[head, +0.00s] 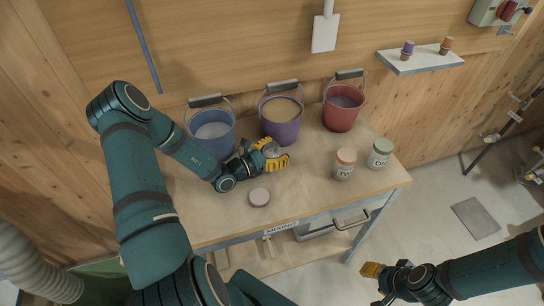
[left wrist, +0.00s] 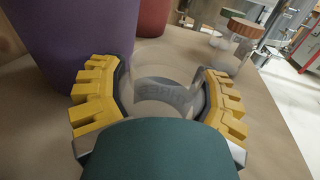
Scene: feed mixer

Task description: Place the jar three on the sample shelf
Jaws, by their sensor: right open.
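Jar three (left wrist: 165,90) is a clear jar with "THREE" lettering and no lid on it; it also shows in the head view (head: 271,150). My left gripper (head: 273,158) has its yellow fingers on both sides of the jar, seeming to press on it, in front of the purple bucket. I cannot tell whether the jar touches the bench. A round pinkish lid (head: 260,197) lies on the bench nearby. The sample shelf (head: 408,66) is a pale wall shelf at the upper right. My right gripper (head: 372,284) is open and empty at the lower right, away from the bench.
Blue (head: 212,133), purple (head: 281,126) and red (head: 341,112) buckets stand along the bench's back. An orange-lidded jar (head: 344,165) and a green-lidded jar (head: 380,155) stand at its right. Two small capped containers (head: 407,49) (head: 446,47) stand on the shelf, with bare room between them.

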